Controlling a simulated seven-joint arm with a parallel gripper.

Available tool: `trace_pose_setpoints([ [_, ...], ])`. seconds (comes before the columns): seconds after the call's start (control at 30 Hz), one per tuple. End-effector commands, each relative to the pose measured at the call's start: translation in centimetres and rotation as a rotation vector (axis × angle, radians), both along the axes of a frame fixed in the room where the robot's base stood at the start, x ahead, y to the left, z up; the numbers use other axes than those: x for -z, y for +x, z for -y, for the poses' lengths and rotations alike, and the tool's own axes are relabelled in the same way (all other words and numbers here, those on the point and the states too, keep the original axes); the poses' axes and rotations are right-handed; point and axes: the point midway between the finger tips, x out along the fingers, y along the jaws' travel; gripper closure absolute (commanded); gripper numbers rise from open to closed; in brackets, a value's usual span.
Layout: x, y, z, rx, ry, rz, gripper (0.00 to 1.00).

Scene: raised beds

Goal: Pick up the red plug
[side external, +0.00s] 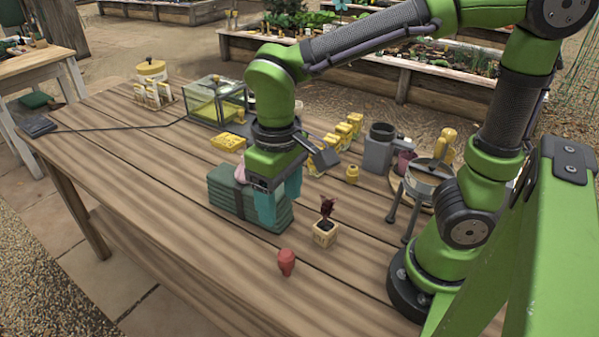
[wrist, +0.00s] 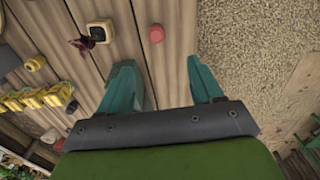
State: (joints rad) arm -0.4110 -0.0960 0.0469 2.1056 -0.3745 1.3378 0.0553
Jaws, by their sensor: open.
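The red plug (side external: 286,262) stands on the wooden table near its front edge, a small rounded red piece. In the wrist view the plug (wrist: 156,33) lies beyond the fingertips, roughly ahead of the gap and closer to the left finger. In the wrist view the two fingers of my gripper (wrist: 160,72) are spread wide.
A small potted dark-red plant (side external: 325,234) stands close to the plug on the right. A three-legged stand (side external: 424,187), grey pot (side external: 379,150) and yellow packets (side external: 340,138) are farther right and back. The table's front left (side external: 150,215) is clear.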

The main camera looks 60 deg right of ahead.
Motion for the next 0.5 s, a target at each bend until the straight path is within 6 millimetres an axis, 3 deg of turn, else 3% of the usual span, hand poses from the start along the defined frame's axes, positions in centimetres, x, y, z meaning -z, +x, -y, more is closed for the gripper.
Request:
trace_pose_setpoints([
  [0.3,6.9,-0.2,0.1,0.001,-0.001,-0.007,0.35],
  [0.5,10.0,-0.1,0.1,0.003,0.001,-0.004,0.35],
])
